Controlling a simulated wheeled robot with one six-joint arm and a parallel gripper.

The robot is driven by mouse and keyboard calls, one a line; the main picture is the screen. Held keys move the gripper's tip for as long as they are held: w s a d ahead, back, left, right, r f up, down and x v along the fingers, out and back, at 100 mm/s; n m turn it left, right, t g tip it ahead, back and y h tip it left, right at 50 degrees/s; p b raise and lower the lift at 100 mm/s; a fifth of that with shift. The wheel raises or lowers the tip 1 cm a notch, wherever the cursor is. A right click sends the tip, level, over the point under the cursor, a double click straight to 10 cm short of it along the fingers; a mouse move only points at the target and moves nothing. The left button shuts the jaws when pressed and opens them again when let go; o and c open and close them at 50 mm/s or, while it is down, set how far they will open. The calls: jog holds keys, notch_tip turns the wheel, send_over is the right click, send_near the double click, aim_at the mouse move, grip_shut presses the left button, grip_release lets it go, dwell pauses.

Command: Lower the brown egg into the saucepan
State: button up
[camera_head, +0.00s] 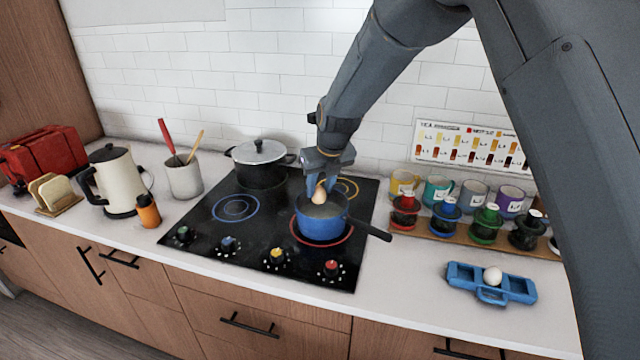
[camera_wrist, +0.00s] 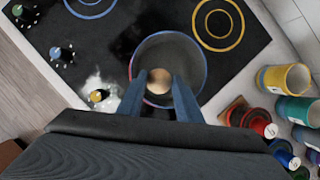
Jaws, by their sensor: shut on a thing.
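The brown egg (camera_head: 319,194) is held between the fingertips of my gripper (camera_head: 318,186), at the mouth of the blue saucepan (camera_head: 320,226). In the wrist view my gripper (camera_wrist: 160,88) is shut on the egg (camera_wrist: 160,80), with the round saucepan (camera_wrist: 168,46) beneath and around it. The saucepan stands on the front right burner, inside a red ring, with its dark handle pointing right. I cannot tell how far the egg is below the rim. A white egg (camera_head: 492,276) sits in the blue egg holder (camera_head: 462,277) on the counter at right.
A lidded dark pot (camera_head: 260,166) stands at the back of the black cooktop (camera_head: 215,238). Knobs line its front edge. A kettle (camera_head: 117,181), utensil crock (camera_head: 184,178) and red toaster (camera_head: 40,155) stand left.

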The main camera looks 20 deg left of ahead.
aim_at(322, 195)
jog(key=shift+f+b, duration=0.5)
jog(key=shift+f, duration=1.9)
jog(key=shift+f+b, duration=0.4)
jog(key=shift+f, duration=1.45)
dwell(0.3)
jog(key=o, duration=0.7)
jog(key=shift+o, duration=0.2)
